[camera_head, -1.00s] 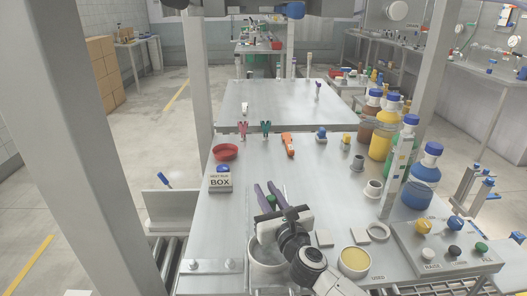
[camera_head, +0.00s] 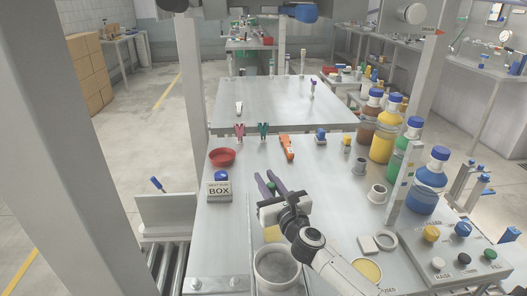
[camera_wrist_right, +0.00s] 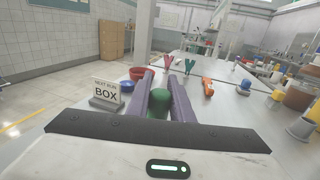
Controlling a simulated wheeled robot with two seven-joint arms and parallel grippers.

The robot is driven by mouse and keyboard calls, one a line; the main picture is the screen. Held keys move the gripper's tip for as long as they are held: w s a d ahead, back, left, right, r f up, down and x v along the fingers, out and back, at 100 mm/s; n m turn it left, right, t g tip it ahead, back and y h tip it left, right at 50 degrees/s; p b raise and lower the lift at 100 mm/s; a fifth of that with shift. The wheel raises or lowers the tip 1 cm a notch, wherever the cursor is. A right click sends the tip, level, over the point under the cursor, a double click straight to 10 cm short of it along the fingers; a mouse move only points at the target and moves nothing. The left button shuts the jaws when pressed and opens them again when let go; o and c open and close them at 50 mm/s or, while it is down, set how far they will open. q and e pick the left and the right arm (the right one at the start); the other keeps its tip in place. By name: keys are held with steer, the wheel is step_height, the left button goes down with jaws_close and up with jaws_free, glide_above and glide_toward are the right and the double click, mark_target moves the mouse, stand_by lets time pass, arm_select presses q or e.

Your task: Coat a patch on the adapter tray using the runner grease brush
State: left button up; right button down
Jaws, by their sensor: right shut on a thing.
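My right gripper (camera_head: 272,192) has long purple fingers and is shut on a green rounded handle (camera_wrist_right: 158,104), which I take for the runner grease brush. Its bristle end is hidden below the gripper. The gripper is above the metal work surface, just beyond a round grey pot (camera_head: 278,268). A yellowish patch (camera_head: 272,233) shows below the wrist, in front of the fingers; part of it is hidden, and I cannot tell whether it lies on the adapter tray. I cannot clearly pick out the adapter tray. My left gripper is not in view.
A "BOX" sign block (camera_head: 219,192) and a red bowl (camera_head: 222,157) stand at the left.

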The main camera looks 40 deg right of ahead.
step_height(320, 180, up, 8)
steer(key=shift+w+d+p, duration=0.15)
steer(key=shift+w+p, duration=0.15)
stand_by(0.4)
stand_by(0.3)
stand_by(0.6)
